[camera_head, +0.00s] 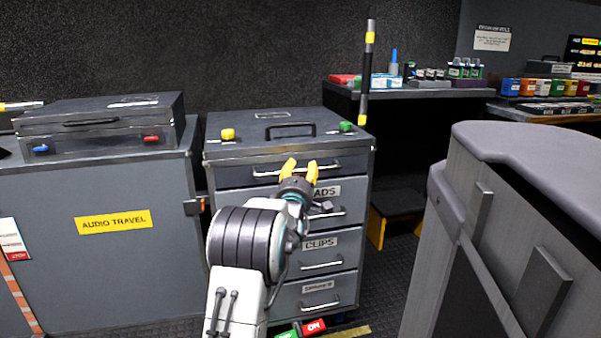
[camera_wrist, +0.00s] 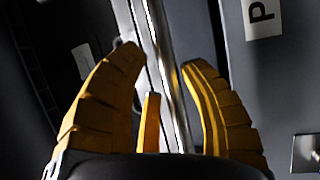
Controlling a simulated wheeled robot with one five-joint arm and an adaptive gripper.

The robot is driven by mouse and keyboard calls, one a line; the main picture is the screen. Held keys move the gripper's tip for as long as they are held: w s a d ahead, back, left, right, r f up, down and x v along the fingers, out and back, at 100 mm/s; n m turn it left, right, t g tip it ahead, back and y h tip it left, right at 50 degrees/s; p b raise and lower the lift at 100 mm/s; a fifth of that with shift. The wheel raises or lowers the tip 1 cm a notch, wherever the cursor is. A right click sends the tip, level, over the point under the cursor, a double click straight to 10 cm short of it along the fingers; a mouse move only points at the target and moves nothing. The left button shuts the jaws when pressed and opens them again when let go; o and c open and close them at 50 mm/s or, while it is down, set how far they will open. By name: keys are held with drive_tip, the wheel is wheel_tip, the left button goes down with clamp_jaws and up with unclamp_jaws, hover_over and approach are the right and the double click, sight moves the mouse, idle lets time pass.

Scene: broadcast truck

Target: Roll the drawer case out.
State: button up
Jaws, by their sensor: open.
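The grey drawer case (camera_head: 345,218) stands upright against the back wall, beside the audio travel case. It has stacked drawers with silver handles, one labelled CLIPS, and a black carry handle (camera_head: 290,130) on top. A red ON tag (camera_head: 314,327) and a green tag (camera_head: 288,333) show at its foot. In the wrist view a silver bar (camera_wrist: 174,85) runs between the open fingers (camera_wrist: 159,60). I cannot tell whether they touch it. My arm hides part of the lower drawers.
The audio travel case (camera_head: 150,255) stands close on the left with a latch near its edge. A grey cabinet (camera_head: 500,150) stands at the near right. Dark floor (camera_head: 385,285) is clear between it and the drawer case. A yellow stripe (camera_head: 350,332) marks the floor.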

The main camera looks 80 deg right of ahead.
drive_tip(key=shift+o, duration=1.2)
drive_tip(key=shift+w, duration=0.1)
drive_tip(key=shift+f, duration=0.1)
drive_tip(key=shift+a, duration=0.15)
drive_tip(key=a+f, duration=0.2)
drive_tip(key=a, duration=0.9)
drive_tip(key=shift+a, duration=0.25)
drive_tip(key=shift+w, duration=0.1)
